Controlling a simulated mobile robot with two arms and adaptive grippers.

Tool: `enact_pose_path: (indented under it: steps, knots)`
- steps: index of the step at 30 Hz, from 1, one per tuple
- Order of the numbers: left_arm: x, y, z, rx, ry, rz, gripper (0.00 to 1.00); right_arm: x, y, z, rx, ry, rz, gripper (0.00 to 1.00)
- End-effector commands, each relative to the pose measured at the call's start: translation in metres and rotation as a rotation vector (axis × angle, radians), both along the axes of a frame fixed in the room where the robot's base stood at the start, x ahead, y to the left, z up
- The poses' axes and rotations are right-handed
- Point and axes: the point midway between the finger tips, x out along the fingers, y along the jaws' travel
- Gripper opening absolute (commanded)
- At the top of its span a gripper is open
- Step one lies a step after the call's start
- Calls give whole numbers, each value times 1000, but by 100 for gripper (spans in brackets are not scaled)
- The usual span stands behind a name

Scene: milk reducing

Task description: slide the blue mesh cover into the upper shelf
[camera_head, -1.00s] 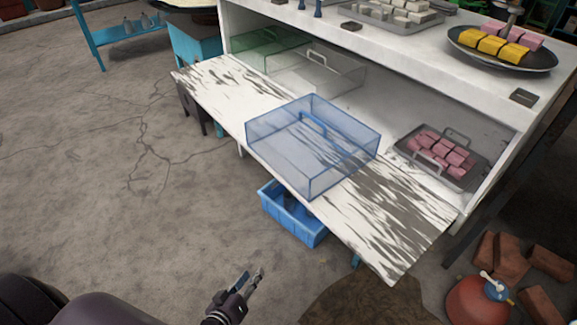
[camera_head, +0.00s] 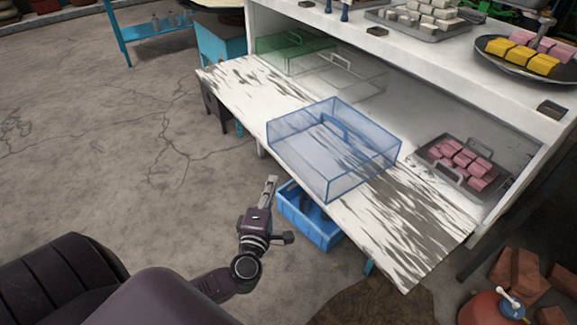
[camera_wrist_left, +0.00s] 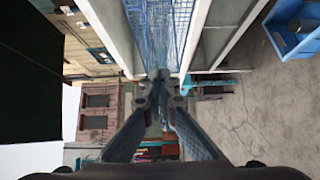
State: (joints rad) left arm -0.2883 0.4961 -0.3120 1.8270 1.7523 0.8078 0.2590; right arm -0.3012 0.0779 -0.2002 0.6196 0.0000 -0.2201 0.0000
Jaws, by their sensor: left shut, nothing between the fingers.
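The blue mesh cover (camera_head: 333,150), a see-through box with a blue handle, sits on the worn white shelf board (camera_head: 240,85). The board juts out in front of the white unit, so the cover is outside the compartment (camera_head: 400,108) under its top. My left gripper (camera_head: 270,181) is shut and empty, pointing up in front of the board, left of the cover and apart from it. In the left wrist view the shut fingertips (camera_wrist_left: 158,76) have blue mesh (camera_wrist_left: 180,25) beyond them, between white edges. My right gripper is not in view.
A green cover (camera_head: 285,48) and a clear one (camera_head: 350,75) stand at the compartment's back left. A tray of pink blocks (camera_head: 430,150) lies at its right. A blue crate (camera_head: 312,228) stands below the board. A red round container (camera_head: 475,308) is at lower right.

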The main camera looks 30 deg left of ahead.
Motion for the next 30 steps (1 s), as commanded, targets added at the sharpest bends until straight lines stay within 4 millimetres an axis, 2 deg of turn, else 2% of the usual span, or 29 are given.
enact_pose_path:
  steps: [1, 7, 12, 19, 30]
  knots:
    - [11, 5, 2, 5, -3, 0, 0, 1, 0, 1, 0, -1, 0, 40]
    - [47, 19, 1, 4, -2, 0, 0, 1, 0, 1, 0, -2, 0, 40]
    - [67, 9, 1, 1, -1, -1, 0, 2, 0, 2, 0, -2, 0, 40]
    - [80, 3, 0, 2, 1, -1, 0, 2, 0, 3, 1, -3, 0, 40]
    - [81, 2, -1, 1, 2, -1, 0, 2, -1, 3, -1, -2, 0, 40]
